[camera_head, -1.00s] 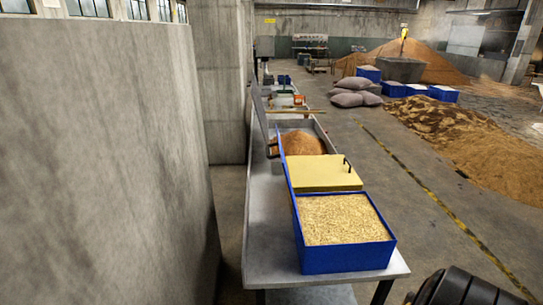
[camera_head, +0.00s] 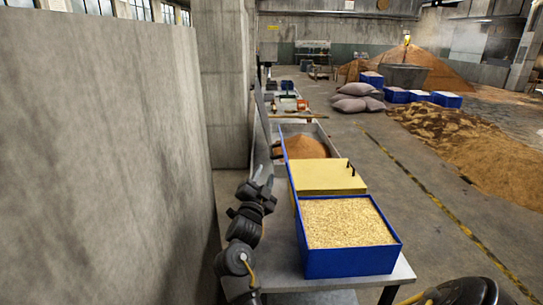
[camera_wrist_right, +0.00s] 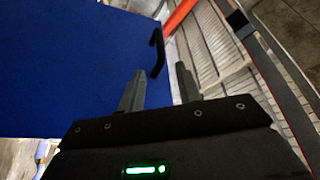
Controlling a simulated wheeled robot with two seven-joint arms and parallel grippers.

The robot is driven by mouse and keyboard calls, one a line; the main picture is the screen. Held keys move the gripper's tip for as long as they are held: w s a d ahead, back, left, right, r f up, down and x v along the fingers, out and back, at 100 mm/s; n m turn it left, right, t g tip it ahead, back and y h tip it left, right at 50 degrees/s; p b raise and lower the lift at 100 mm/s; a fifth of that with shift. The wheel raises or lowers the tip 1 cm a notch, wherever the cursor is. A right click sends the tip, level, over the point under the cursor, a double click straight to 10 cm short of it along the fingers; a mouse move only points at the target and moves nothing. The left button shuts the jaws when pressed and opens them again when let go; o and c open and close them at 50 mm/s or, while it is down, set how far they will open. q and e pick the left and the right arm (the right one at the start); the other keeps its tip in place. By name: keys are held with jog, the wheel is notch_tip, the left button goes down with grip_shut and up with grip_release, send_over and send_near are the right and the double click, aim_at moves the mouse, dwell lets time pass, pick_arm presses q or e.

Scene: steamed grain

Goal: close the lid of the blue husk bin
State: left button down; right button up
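The blue husk bin (camera_head: 352,262) stands on the near end of the table, open on top and full of pale husk (camera_head: 345,222). A narrow blue strip (camera_head: 291,172), seen nearly edge-on, rises along the left side behind it and looks like the raised lid. A dark handle (camera_head: 276,149) shows at its left. Contact is unclear.
A flat yellow cover (camera_head: 325,177) with a black handle lies directly behind the husk. Beyond it is a grey trough (camera_head: 322,132) with brown grain. A concrete wall (camera_head: 100,150) is on the left. Open floor (camera_head: 420,190) lies to the right.

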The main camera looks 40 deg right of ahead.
aim_at(271, 152)
jog(key=p+x, duration=0.4)
jog(key=x, duration=0.5)
jog(key=shift+w+d+r, duration=0.15)
jog(key=shift+w+r, duration=0.05)
jog(key=shift+w, duration=0.05)
jog(key=shift+w+d, duration=0.35)
jog(key=shift+d, duration=0.15)
jog(key=shift+c, duration=0.4)
grip_shut()
